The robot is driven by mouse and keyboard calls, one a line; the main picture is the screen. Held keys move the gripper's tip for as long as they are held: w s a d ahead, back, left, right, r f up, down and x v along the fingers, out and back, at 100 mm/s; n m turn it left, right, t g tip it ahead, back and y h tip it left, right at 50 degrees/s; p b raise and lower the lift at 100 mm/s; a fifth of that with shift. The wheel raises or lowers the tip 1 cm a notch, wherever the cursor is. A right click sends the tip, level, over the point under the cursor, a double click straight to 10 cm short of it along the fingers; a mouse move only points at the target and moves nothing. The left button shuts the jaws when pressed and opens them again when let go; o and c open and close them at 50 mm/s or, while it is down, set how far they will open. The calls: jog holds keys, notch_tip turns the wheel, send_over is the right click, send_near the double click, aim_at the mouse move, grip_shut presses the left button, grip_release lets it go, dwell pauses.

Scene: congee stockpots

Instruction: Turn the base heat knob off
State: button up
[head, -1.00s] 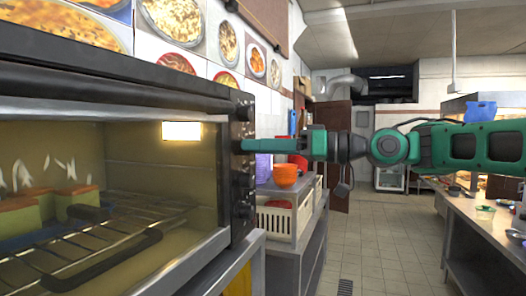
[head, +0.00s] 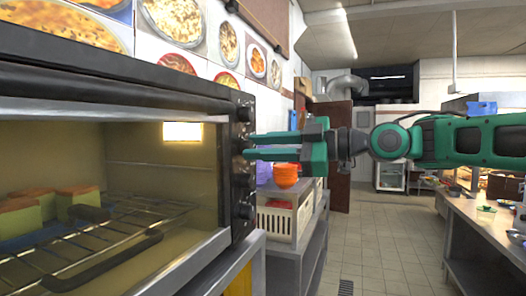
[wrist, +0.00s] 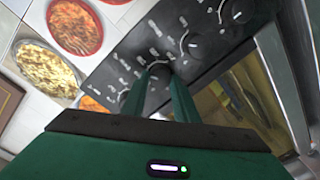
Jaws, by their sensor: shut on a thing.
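The black oven (head: 110,82) stands at the left in the head view, with a column of dark knobs on its right-hand front panel. My gripper (head: 249,145) reaches in from the right, its two fingers one above the other. It is shut on the second knob from the top (wrist: 158,69), which shows between the fingertips in the wrist view and is partly hidden by them. The panel labels are too small to read, so I cannot tell which knob is base heat. Below it are a third knob (head: 243,181) and a fourth knob (head: 244,210).
Behind the oven glass are a wire rack (head: 130,232) and several green and orange blocks (head: 75,200). The oven lamp (head: 182,132) is lit. Orange bowls (head: 285,175) and a white crate (head: 275,222) stand beyond the oven. The tiled aisle (head: 370,240) is clear.

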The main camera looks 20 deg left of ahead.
jog(key=n, duration=0.7)
jog(key=n+t, duration=0.1)
jog(key=n, duration=0.3)
jog(key=shift+w+f, duration=0.1)
jog(key=shift+f, duration=0.2)
jog(key=shift+n, duration=0.3)
jog(key=o, duration=1.1)
